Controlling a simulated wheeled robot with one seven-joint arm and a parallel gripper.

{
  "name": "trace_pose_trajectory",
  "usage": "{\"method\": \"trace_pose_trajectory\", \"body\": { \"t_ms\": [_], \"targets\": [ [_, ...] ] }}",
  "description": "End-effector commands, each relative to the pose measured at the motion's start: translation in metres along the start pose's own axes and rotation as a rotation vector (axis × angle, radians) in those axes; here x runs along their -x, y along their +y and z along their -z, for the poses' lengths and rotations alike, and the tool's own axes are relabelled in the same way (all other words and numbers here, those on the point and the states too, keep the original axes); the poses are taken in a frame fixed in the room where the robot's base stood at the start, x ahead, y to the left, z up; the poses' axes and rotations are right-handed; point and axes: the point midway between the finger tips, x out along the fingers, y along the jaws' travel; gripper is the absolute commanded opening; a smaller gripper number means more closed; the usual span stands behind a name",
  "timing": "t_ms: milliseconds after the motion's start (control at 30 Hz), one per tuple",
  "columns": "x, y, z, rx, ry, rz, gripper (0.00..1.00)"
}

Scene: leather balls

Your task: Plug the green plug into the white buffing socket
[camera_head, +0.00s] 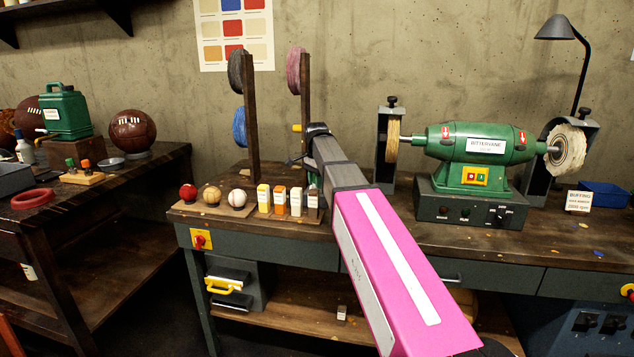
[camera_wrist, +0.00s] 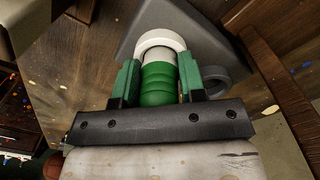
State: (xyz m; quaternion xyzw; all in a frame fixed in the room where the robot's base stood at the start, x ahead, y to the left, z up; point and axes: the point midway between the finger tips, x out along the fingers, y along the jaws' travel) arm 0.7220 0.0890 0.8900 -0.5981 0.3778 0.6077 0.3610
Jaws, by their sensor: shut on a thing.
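In the wrist view my gripper (camera_wrist: 159,84) is shut on the green plug (camera_wrist: 159,88), a ridged green body with a pale front end. Its two green-padded fingers sit on either side of the plug. The white socket (camera_wrist: 150,41), a white ring on a dark grey sloped block (camera_wrist: 198,28), is straight ahead of the plug. The pale front end meets or overlaps the ring in this view; I cannot tell how deep it is in. In the head view my pink-and-grey arm covers the socket block, and plug and fingers are hardly visible.
A dark grey ring (camera_wrist: 213,80) is beside the white socket. Nearby on the bench are small labelled boxes (camera_head: 280,201), balls (camera_head: 212,197), wooden posts with hanging coils (camera_head: 251,120), and a green buffing machine (camera_head: 470,157) on the right.

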Motion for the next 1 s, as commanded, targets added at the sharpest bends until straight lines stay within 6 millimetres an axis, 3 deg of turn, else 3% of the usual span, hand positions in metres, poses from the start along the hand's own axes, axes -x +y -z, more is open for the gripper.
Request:
{"method": "trace_pose_trajectory", "body": {
  "t_ms": [1000],
  "targets": [
    [-0.017,0.003,-0.001,0.000,0.000,-0.010,0.13]
  ]
}}
